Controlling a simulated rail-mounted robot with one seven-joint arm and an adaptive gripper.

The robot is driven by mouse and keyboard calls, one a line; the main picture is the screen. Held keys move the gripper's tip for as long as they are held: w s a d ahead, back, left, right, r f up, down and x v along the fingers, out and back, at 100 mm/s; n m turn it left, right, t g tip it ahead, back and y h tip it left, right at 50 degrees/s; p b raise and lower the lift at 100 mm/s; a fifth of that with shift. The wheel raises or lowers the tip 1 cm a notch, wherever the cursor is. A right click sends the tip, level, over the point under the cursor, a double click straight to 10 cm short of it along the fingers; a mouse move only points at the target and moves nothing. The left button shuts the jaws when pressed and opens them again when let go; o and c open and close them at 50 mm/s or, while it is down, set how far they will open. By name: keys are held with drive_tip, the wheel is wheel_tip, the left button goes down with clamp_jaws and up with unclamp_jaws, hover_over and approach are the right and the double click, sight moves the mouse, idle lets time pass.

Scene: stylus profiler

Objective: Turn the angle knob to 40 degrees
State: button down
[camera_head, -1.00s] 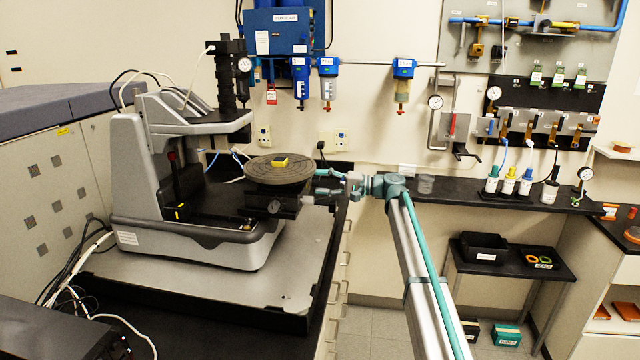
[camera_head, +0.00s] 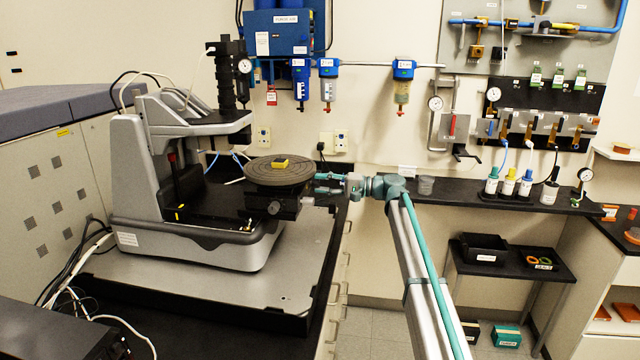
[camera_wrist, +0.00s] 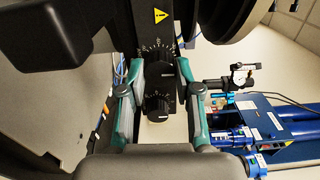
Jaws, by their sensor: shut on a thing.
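Two black dial knobs with white scale marks sit on a dark block under the round stage. The upper knob (camera_wrist: 160,70) lies between the tips of my gripper (camera_wrist: 162,73), which is shut on it. The lower knob (camera_wrist: 158,108) shows between the fingers, nearer the palm. I cannot read which knob is for angle, nor the scale figures. In the head view my gripper (camera_head: 320,184) meets the right side of the block below the round stage (camera_head: 280,173). The knob in its grip is hidden there. A small yellow-topped piece (camera_head: 281,162) rests on the stage.
The profiler's grey column and base (camera_head: 190,235) stand left of the stage. A yellow warning label (camera_wrist: 160,15) is on the block. Blue air filters (camera_head: 328,80) hang on the back wall. A black shelf (camera_head: 480,198) with bottles runs to the right.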

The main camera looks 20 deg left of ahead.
drive_tip(key=m+p, duration=0.1)
drive_tip(key=p, duration=0.1)
drive_tip(key=m+p, duration=0.2)
drive_tip(key=shift+r, duration=0.4)
drive_tip(key=shift+f+m+p, duration=0.15)
drive_tip(key=shift+m+p, duration=0.85)
drive_tip(key=shift+m, duration=0.1)
drive_tip(key=shift+f+m, duration=0.25)
drive_tip(key=shift+m, duration=0.05)
drive_tip(key=m+p, duration=0.1)
drive_tip(key=p, duration=0.1)
drive_tip(key=m+p, duration=0.1)
drive_tip(key=p, duration=0.1)
drive_tip(key=shift+r, duration=0.4)
drive_tip(key=shift+m+p, duration=0.6)
drive_tip(key=shift+m, duration=0.1)
drive_tip(key=shift+f+m, duration=0.4)
drive_tip(key=shift+m, duration=0.8)
drive_tip(key=c, duration=0.8)
unclamp_jaws()
